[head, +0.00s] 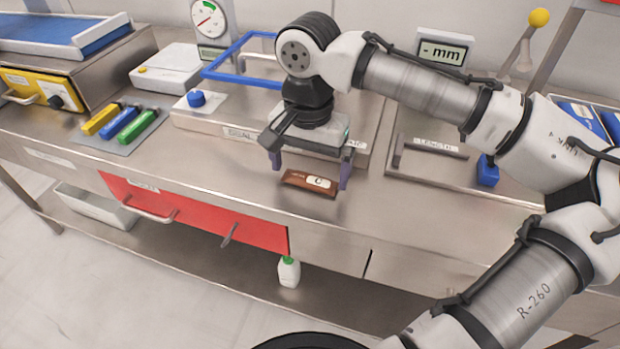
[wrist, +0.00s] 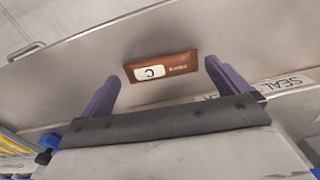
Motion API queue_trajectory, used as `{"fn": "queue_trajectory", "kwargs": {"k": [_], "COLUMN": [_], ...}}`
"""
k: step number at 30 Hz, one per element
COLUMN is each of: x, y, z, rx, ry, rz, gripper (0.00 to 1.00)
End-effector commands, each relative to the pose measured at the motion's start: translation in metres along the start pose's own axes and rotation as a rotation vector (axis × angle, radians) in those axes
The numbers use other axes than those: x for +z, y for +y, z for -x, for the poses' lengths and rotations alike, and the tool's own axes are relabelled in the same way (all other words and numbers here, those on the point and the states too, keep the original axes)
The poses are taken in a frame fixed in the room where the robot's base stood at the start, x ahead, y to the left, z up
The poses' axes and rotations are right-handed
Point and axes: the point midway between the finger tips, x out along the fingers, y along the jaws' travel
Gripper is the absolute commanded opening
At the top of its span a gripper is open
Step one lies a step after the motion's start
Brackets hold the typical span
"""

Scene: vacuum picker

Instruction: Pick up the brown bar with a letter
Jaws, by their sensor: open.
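The brown bar (head: 309,183) lies flat on the steel counter near its front edge, with a white label bearing the letter C. In the wrist view the bar (wrist: 178,66) shows whole, with the label upside down at its left end. My gripper (head: 309,172) is open above the bar, its two purple fingers apart. In the wrist view the gripper (wrist: 160,85) has one finger to each side of the bar, and nothing is between the fingertips that I can see held. I cannot tell the exact height of the fingertips over the counter.
A sealing unit (head: 215,122) with a blue frame stands behind the bar. Yellow, blue and green bars (head: 123,122) lie on a grey mat to the left. A length gauge (head: 435,160) is at the right. The counter left of the bar is clear.

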Motion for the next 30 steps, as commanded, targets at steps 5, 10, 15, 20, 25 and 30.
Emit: {"fn": "queue_trajectory", "kwargs": {"k": [5, 10, 15, 20, 25, 30], "x": [0.000, 0.000, 0.000, 0.000, 0.000, -0.001], "y": [0.000, 0.000, 0.000, 0.000, 0.000, -0.001], "z": [-0.017, -0.019, -0.018, -0.018, -0.018, -0.011], "rx": [0.001, 0.000, 0.000, 0.000, -0.001, -0.002], "ry": [0.000, 0.001, 0.000, 0.000, 0.000, 0.001], "rz": [0.000, 0.000, 0.000, 0.000, 0.000, 0.000], "gripper": [1.00, 1.00, 0.86, 0.70, 0.70, 0.70]}}
